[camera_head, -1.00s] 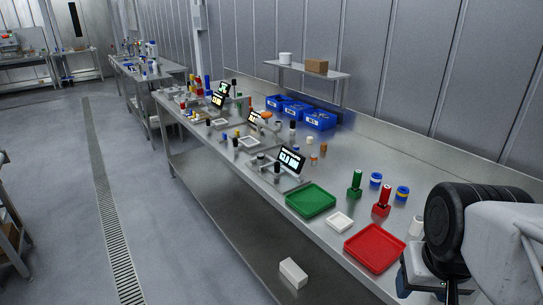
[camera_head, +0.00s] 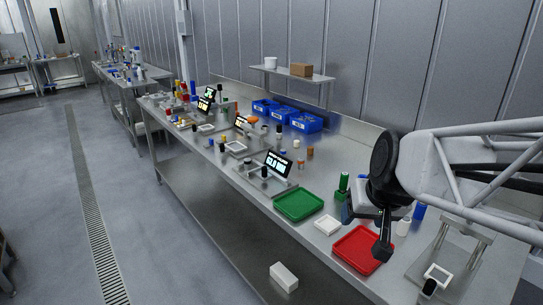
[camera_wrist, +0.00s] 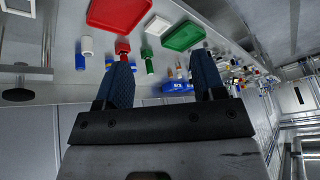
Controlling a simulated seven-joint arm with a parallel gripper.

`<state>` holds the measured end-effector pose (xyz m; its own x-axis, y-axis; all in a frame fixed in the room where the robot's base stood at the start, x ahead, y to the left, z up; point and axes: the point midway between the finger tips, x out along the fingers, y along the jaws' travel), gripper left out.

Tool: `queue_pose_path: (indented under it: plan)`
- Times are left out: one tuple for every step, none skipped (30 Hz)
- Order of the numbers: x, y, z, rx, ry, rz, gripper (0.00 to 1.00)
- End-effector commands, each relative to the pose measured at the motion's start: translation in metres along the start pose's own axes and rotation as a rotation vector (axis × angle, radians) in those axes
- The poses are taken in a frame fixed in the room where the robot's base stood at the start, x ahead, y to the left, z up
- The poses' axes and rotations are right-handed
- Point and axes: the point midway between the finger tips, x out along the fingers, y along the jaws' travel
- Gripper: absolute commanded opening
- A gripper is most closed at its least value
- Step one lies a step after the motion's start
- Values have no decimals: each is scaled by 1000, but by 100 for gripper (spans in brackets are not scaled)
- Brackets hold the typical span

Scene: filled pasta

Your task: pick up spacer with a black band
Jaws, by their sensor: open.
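I cannot make out for sure a spacer with a black band. Small candidates are a white cylinder (camera_head: 403,227), a blue cylinder (camera_head: 419,212), and small white and orange pieces (camera_head: 309,153) farther along the bench. The white cylinder (camera_wrist: 87,45) also shows in the wrist view, near two blue pieces (camera_wrist: 108,62); no black band is visible on it. My gripper (camera_head: 366,232) is open above the bench by the red tray. In the wrist view its fingers (camera_wrist: 160,65) are wide apart with nothing held between them.
A red tray (camera_head: 352,259), a green tray (camera_head: 299,216) and a small white dish (camera_head: 327,225) lie along the front edge. Lit displays (camera_head: 278,163), blue bins (camera_head: 306,122) and a scale-like stand (camera_head: 438,275) also occupy the bench.

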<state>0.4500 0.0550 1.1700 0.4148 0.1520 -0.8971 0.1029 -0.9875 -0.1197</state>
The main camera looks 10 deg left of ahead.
Motion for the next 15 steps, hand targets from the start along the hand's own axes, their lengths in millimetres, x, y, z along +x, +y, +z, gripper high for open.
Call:
queue_pose_path:
  plan:
    - [6,-6,-16,-6,19,-15,63]
    - [9,-10,-25,-10,33,-22,63]
    - [13,-15,-37,-12,53,-34,63]
    - [17,-19,-46,-16,65,-41,63]
    - [20,-22,-55,-19,80,-48,63]
    - [25,-27,-66,-21,98,-57,63]
    - [28,-31,-75,-22,111,-64,63]
    - [31,-35,-84,-25,127,-70,63]
    - [36,-40,-95,-26,144,-78,63]
    - [39,-44,-104,-28,158,-83,63]
    - [43,-47,-113,-30,173,-88,63]
    - [48,-52,-124,-30,190,-94,63]
    - [52,-56,-132,-31,205,-99,63]
    - [56,-60,-141,-32,218,-103,63]
    - [61,-65,-151,-31,235,-108,63]
